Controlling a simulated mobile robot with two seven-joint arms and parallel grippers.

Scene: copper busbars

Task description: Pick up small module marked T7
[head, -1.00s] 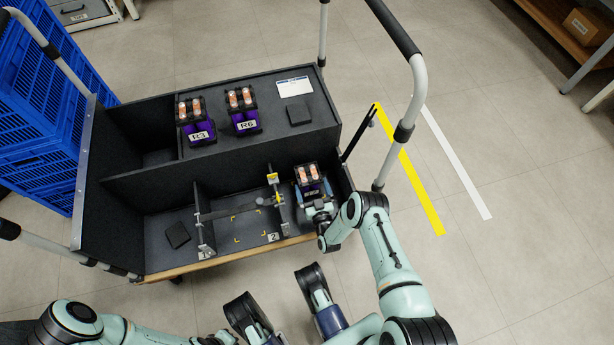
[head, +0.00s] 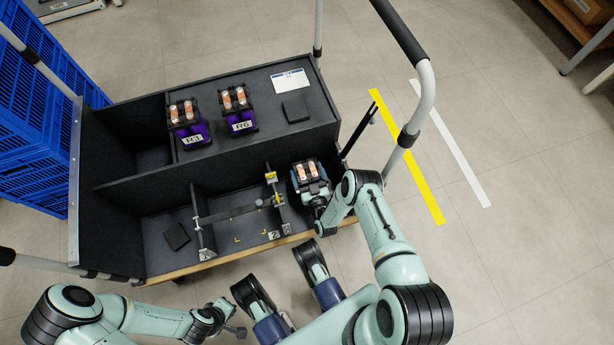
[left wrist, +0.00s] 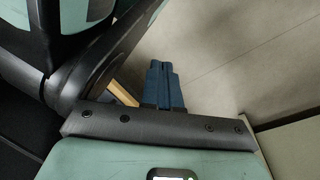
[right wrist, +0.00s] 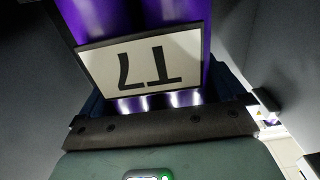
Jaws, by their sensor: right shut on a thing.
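The small module marked T7 (head: 307,170) has copper pieces on top and is in the right front compartment of the cart. Its purple body and T7 label (right wrist: 143,64), upside down, fill the upper right wrist view. My right gripper (head: 314,189) is shut on it from the front side. The fingers are largely hidden in the right wrist view. Whether the module touches the compartment floor cannot be told. My left gripper (head: 236,331) is low in front of the cart, empty; its blue fingertips (left wrist: 165,82) are together in the left wrist view.
Similar modules R3 (head: 192,138) and R6 (head: 242,125) stand on the back shelf beside a black block (head: 295,108) and a white card (head: 291,81). Divider walls with a bar (head: 236,212) stand left of T7. The cart handle (head: 424,95) rises at right.

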